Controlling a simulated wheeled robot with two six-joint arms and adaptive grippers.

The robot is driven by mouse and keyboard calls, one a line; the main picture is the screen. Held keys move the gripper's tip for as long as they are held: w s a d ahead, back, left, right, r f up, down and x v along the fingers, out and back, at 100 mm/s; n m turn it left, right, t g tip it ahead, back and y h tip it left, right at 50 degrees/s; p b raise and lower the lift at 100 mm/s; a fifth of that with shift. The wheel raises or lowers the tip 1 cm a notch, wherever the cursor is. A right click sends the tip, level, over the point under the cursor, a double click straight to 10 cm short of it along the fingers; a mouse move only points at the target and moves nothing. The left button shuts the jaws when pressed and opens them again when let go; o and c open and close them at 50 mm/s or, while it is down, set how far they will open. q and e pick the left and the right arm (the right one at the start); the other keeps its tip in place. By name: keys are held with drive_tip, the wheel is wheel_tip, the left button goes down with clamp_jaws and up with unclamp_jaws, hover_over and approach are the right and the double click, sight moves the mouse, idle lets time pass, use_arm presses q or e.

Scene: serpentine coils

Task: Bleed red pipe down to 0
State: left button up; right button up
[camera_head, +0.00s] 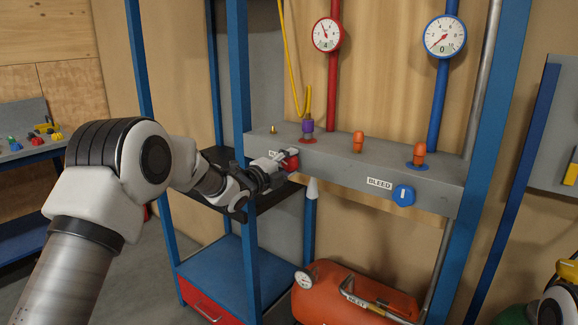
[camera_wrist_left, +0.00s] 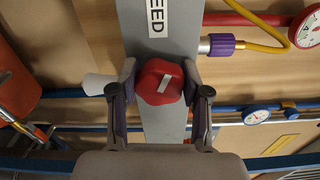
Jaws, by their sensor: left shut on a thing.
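My left gripper (camera_head: 284,163) is shut on the red bleed knob (camera_head: 291,160) on the front of the grey manifold beam (camera_head: 335,165). In the left wrist view the gripper (camera_wrist_left: 160,78) has a finger on each side of the red knob (camera_wrist_left: 159,82), whose white mark is slanted. The red pipe (camera_head: 333,75) rises above the beam and carries the red gauge (camera_head: 327,35). Its needle points up and left, and its small readout looks like 4.
A blue bleed knob (camera_head: 403,195) is at the right, below the blue pipe (camera_head: 438,105) and a blue gauge (camera_head: 445,37) reading 0. A purple coupling with a yellow hose (camera_head: 292,60) and orange caps (camera_head: 358,142) top the beam. An orange tank (camera_head: 345,290) stands below.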

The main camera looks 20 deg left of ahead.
use_arm(q)
drive_tip(key=n, duration=0.4)
drive_tip(key=shift+n, duration=0.4)
drive_tip(key=n+p, duration=0.2)
drive_tip(key=n, duration=0.3)
drive_tip(key=shift+f+n, duration=0.15)
drive_tip(key=shift+n, duration=0.15)
drive_tip(key=shift+f, duration=0.1)
drive_tip(key=o, duration=1.2)
drive_tip(key=shift+c, duration=0.2)
drive_tip(key=v, duration=1.2)
